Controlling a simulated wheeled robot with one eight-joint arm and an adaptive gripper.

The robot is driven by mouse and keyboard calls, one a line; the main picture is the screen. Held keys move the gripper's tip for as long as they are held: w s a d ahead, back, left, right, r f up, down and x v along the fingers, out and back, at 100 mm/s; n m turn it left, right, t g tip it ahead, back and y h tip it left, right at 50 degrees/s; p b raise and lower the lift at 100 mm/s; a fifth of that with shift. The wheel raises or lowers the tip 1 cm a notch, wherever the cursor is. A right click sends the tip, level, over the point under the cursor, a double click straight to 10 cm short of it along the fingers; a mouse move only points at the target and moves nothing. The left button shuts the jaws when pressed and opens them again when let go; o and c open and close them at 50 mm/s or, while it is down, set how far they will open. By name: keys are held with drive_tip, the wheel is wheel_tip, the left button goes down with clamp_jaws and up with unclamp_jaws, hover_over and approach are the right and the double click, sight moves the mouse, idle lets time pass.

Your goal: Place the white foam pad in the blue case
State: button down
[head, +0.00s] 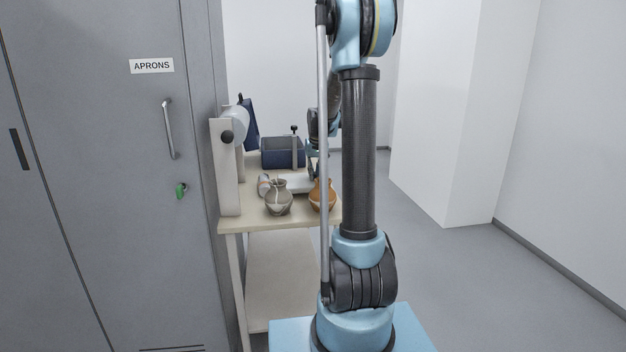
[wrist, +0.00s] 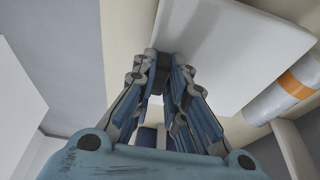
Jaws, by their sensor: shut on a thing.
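The white foam pad (wrist: 235,45) fills the upper right of the wrist view. My gripper (wrist: 160,72) is shut on the pad's near-left edge there. In the head view a white flat piece that looks like the pad (head: 292,184) shows low over the table, behind the pots. My gripper (head: 314,165) is small there and partly hidden by my arm. The blue case (head: 283,153) stands open at the table's back, beyond the pad. Its inside is mostly hidden by its front wall.
The table (head: 232,225) holds a grey pot (head: 278,201) and an orange pot (head: 321,196) at the front. A white roll on a stand (head: 227,165) is at the left. A cylinder with an orange band (wrist: 285,92) lies beside the pad. A grey locker (head: 100,200) borders the left.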

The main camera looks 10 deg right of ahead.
drive_tip(key=shift+f, duration=0.9)
drive_tip(key=c, duration=1.6)
unclamp_jaws()
